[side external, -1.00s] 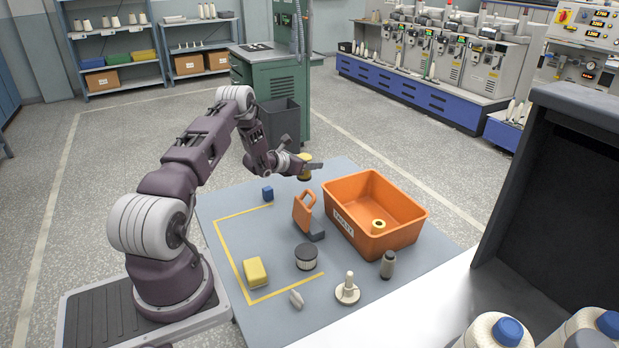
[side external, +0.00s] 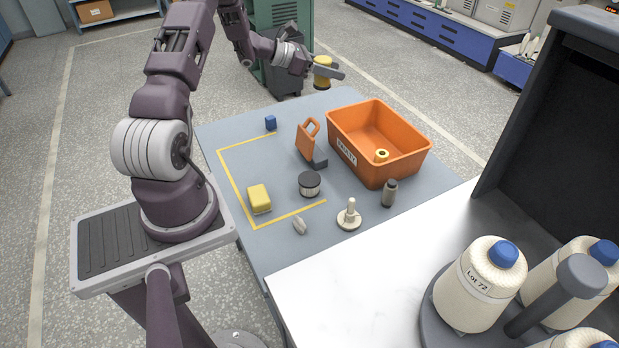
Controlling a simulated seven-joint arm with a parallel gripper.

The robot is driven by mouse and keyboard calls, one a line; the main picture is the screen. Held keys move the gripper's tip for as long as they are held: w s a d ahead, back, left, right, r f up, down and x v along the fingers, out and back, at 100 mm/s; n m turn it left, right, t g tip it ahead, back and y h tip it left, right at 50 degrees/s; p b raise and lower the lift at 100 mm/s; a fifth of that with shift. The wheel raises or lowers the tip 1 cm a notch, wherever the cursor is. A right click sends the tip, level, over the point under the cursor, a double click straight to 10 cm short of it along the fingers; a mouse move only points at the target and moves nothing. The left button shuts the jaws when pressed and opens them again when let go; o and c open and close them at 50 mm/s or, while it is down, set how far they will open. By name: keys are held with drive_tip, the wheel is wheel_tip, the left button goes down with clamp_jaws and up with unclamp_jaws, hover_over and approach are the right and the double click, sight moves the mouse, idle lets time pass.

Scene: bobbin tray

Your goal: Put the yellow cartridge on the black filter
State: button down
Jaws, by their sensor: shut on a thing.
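My gripper (side external: 325,69) is shut on the yellow cartridge (side external: 322,79), a short yellow cylinder with a dark lower end. It is held roughly upright in the air near the table's far edge. The black filter (side external: 310,184), a short round piece with a black top and a pale ribbed side, stands upright on the grey table. It is well nearer the camera than my gripper, and its top is bare. My fingers partly hide the cartridge.
An orange bin (side external: 407,172) with a yellow-topped spool (side external: 381,156) stands right of the filter. An orange-handled tool (side external: 307,143) stands just behind it. A yellow block (side external: 259,198), blue cube (side external: 271,122), white peg (side external: 350,216), grey bottle (side external: 389,193) and small pale piece (side external: 300,226) are around.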

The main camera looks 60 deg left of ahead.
drive_tip(key=s+d+m+g+h, duration=0.4)
drive_tip(key=s+d+m+h, duration=0.25)
drive_tip(key=d, duration=0.55)
drive_tip(key=m+g+h, duration=0.2)
drive_tip(key=m+g, duration=0.2)
hover_over(317, 183)
wheel_tip(317, 183, down, 14)
drive_tip(key=shift+d+f, duration=0.1)
drive_tip(key=shift+f, duration=0.25)
drive_tip(key=shift+f, duration=0.15)
drive_tip(key=c, duration=0.7)
unclamp_jaws()
